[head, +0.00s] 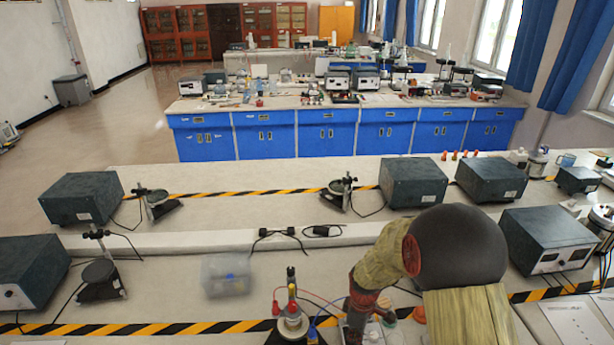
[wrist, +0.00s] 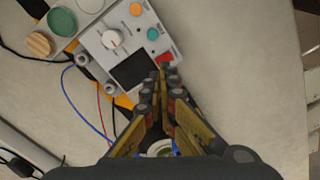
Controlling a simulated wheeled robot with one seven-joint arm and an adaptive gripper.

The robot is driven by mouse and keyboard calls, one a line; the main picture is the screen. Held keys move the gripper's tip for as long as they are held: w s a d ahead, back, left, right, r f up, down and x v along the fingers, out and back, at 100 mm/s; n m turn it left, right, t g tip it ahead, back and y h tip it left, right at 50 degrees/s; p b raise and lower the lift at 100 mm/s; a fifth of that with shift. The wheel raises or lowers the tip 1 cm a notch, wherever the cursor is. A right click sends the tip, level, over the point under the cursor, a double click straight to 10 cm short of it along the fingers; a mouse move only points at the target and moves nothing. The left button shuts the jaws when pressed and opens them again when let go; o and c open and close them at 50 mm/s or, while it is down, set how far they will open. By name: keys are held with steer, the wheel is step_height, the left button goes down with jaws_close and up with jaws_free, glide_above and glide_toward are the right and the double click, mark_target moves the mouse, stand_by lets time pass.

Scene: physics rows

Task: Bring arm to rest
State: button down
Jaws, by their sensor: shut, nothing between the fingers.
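My gripper (wrist: 164,76) points down in the wrist view, its two yellow-and-black fingers together at the tips with nothing between them. The tips show over the edge of a grey instrument panel (wrist: 116,42) with a dial, a dark screen and coloured buttons. I cannot tell whether they touch it. In the head view my arm bends over the near bench (head: 185,285) at right of centre, and its fingers cannot be made out there.
Near my arm stand a small coil-like device (head: 291,322) and several wires. A clear plastic box (head: 226,275) lies to the left. Dark instrument boxes (head: 541,239) stand on both sides. Bare bench lies right of the panel in the wrist view.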

steer(key=shift+s+m, duration=0.15)
steer(key=shift+m, duration=0.15)
steer(key=s+m+g, duration=0.1)
steer(key=s+m, duration=0.1)
steer(key=s, duration=0.1)
steer(key=shift+s+f, duration=0.1)
steer(key=shift+f, duration=0.1)
steer(key=s+r+m+t+b, duration=0.3)
steer(key=s+r, duration=0.6)
steer(key=r, duration=0.4)
steer(key=s+r+m+t+b, duration=0.3)
steer(key=s+r+m, duration=0.3)
steer(key=r, duration=0.8)
steer(key=s+b, duration=0.1)
steer(key=s, duration=0.2)
steer(key=shift+s+t, duration=0.3)
